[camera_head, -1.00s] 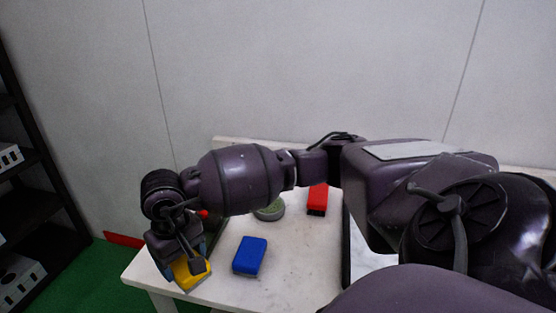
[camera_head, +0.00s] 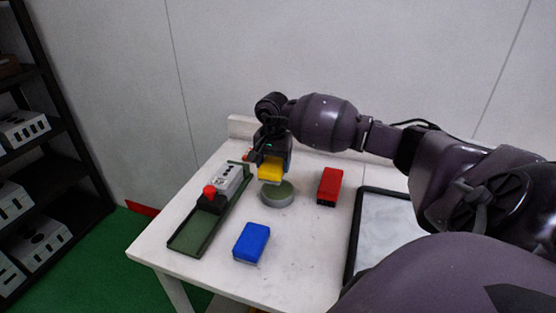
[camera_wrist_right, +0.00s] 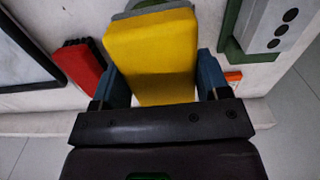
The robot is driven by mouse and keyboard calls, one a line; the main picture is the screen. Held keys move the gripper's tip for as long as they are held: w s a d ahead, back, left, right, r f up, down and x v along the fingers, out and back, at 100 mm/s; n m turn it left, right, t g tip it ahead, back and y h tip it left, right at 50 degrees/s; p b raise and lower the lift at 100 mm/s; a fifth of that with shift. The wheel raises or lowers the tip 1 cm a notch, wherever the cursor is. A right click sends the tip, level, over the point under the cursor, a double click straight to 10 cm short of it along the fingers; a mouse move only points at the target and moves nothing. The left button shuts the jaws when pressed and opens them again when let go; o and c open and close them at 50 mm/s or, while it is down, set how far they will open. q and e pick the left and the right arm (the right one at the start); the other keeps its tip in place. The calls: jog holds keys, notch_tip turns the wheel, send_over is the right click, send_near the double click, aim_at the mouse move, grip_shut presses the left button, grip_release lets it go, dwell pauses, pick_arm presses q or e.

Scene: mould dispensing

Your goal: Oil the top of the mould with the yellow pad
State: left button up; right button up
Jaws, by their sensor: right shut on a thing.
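The yellow pad (camera_head: 270,170) is held by my right gripper (camera_head: 271,152) just above the round grey-green dish (camera_head: 279,199). In the head view I cannot tell whether pad and dish touch. In the right wrist view, the pad (camera_wrist_right: 152,55) sits between the two blue fingers of the gripper (camera_wrist_right: 160,88), with its grey side at the far end. The grey mould (camera_head: 229,178) with round holes in its top lies in a green tray left of the dish. It shows partly in the right wrist view (camera_wrist_right: 275,22). My left gripper is not in view.
A red-knobbed black thing (camera_head: 210,199) is in the green tray (camera_head: 189,247) beside the mould. A blue pad (camera_head: 251,243) and a red pad (camera_head: 330,186) lie on the white table (camera_head: 298,250). A black-framed panel (camera_head: 354,232) is at right. Shelves with several similar moulds (camera_head: 42,245) stand left.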

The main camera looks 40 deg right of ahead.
aim_at(278, 189)
jog(key=shift+d+f+m, duration=0.1)
jog(key=shift+d+m, duration=0.2)
jog(key=shift+d, duration=0.5)
jog(key=shift+f+b, duration=0.55)
jog(key=shift+f, duration=1.2)
jog(key=shift+f+b, duration=0.3)
jog(key=shift+f, duration=0.75)
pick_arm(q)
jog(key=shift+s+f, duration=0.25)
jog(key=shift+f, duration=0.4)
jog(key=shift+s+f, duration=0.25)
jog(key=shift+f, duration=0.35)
pick_arm(e)
jog(key=shift+f, duration=0.1)
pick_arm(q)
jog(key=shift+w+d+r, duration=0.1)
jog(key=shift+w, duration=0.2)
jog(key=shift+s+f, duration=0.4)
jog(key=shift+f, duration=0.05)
pick_arm(e)
jog(key=shift+f, duration=0.35)
pick_arm(q)
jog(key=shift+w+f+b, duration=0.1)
jog(key=shift+b, duration=0.3)
pick_arm(e)
jog(key=shift+f, duration=0.2)
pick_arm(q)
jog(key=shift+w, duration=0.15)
